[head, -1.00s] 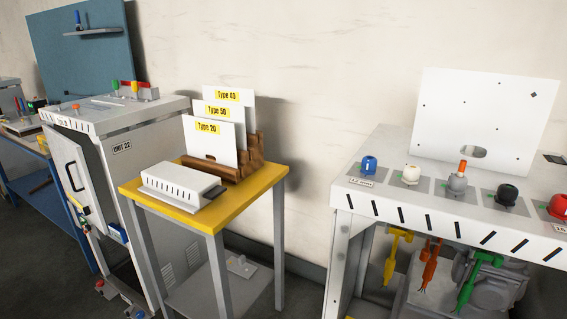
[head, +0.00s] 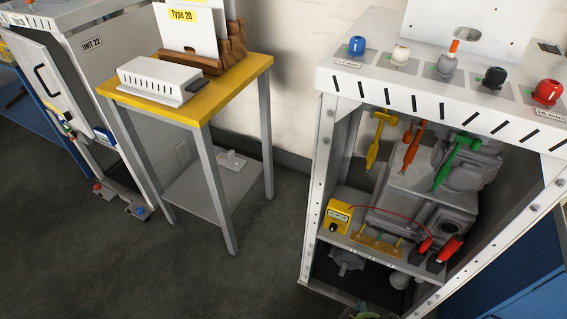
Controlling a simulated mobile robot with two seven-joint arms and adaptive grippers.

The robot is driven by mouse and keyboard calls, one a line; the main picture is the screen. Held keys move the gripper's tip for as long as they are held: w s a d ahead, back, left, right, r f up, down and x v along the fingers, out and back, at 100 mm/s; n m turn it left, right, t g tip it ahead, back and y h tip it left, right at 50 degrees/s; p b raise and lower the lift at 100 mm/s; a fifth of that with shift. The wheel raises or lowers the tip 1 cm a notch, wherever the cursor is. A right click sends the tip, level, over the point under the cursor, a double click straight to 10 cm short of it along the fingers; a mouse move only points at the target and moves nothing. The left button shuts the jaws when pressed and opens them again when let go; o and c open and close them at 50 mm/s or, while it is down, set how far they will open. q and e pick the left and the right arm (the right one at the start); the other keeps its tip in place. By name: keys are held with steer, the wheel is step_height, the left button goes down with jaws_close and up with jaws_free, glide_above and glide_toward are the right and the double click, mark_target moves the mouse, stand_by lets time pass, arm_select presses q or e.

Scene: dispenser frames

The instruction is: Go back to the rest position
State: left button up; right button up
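Neither of my grippers shows in the head view, and no part of my arms can be made out. The view holds a white workbench (head: 335,90) at the right and a yellow-topped stand (head: 232,84) at the left of centre. On the stand are a wooden rack (head: 232,52) with white plates, the front one labelled Type 20 (head: 186,35), and a white slotted box (head: 160,80). On the bench stand blue (head: 356,46), white (head: 401,55), grey (head: 447,64), black (head: 494,79) and red (head: 547,92) knob-like pieces.
A grey Unit 22 cabinet (head: 92,45) stands at the far left. Under the bench hang yellow, orange and green tools (head: 447,160). A yellow meter (head: 338,216) with red leads sits on a shelf below. Dark floor (head: 130,270) is clear in front of the stand.

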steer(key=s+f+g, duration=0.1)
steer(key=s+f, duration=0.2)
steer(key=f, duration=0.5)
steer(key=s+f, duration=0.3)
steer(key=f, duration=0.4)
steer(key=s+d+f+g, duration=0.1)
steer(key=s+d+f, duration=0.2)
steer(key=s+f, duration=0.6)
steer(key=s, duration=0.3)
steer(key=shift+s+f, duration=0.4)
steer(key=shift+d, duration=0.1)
